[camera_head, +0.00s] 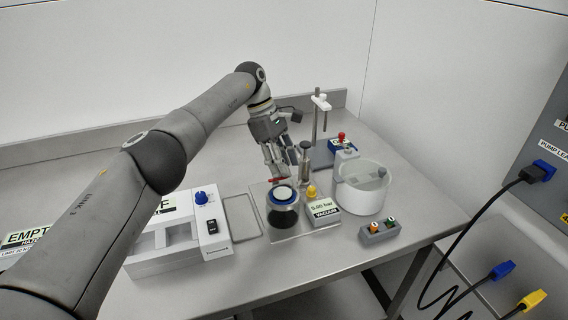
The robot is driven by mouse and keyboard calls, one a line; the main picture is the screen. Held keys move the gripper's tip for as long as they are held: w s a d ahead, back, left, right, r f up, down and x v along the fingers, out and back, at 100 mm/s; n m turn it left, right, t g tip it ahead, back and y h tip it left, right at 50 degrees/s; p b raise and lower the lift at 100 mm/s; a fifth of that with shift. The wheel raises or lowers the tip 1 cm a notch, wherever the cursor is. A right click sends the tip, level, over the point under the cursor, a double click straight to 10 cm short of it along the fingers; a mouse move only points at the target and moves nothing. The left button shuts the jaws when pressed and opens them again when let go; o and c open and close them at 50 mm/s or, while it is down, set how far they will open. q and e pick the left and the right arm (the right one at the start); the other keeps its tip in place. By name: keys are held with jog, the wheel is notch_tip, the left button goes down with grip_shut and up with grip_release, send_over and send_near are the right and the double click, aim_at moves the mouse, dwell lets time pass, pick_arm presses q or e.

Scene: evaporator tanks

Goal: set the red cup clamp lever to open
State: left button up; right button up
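The red lever (275,181) is a small bar just behind a dark round vessel with a white and blue top (283,194), on a metal plate. It appears to lie roughly level, but its far part is close to my fingers and partly hidden. My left gripper (282,170) reaches down from behind, with its fingertips right above and beside the lever. I cannot tell whether they touch it or how far apart they are. My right gripper is not in view.
A metal post (305,164) and a yellow knob (311,191) stand right of the vessel, with a vacuum display (324,209). A clear tub (362,200) and a button box (379,231) are further right. A white unit with a blue knob (201,197) is left.

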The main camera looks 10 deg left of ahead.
pick_arm(q)
notch_tip(320, 180, up, 10)
jog(key=shift+f, duration=0.25)
dwell(0.3)
